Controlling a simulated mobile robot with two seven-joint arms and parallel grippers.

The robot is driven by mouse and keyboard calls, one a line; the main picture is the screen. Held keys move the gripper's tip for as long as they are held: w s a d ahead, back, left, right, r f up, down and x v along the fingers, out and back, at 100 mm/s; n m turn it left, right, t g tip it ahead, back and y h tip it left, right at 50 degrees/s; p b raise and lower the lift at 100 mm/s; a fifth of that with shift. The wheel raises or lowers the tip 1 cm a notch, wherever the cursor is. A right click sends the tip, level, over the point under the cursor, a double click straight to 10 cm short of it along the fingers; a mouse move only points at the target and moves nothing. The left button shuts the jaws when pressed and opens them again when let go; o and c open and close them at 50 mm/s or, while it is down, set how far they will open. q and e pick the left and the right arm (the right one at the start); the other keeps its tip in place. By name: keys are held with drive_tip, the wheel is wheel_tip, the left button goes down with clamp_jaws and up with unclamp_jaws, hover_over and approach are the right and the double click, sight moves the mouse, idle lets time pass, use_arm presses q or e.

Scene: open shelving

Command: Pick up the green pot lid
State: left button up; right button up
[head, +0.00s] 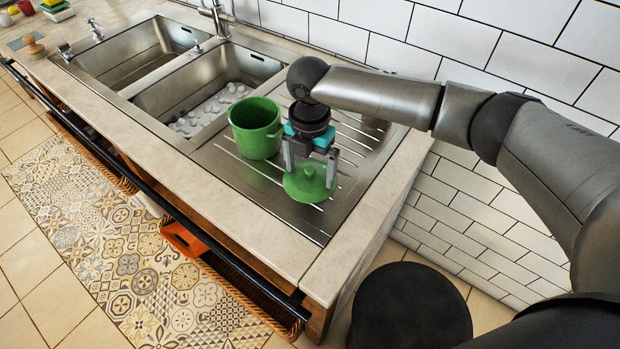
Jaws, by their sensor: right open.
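The green pot lid (305,186) lies on the ribbed steel drainboard, with its knob facing up. My right gripper (309,178) points down over the lid, its two fingers apart on either side of the knob. I cannot tell whether the fingers touch the lid. The green pot (256,128) stands upright and open on the drainboard, just left of the gripper. My left gripper does not show.
Two steel sink basins (140,54) lie left of the drainboard; the nearer one holds pale round items (208,108). A faucet (214,18) stands behind. A tiled wall (480,50) bounds the back. A dark rail (150,190) runs along the counter front.

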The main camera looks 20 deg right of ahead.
drive_tip(key=c, duration=0.7)
drive_tip(key=shift+s+f, duration=0.1)
drive_tip(key=shift+s, duration=0.05)
clamp_jaws()
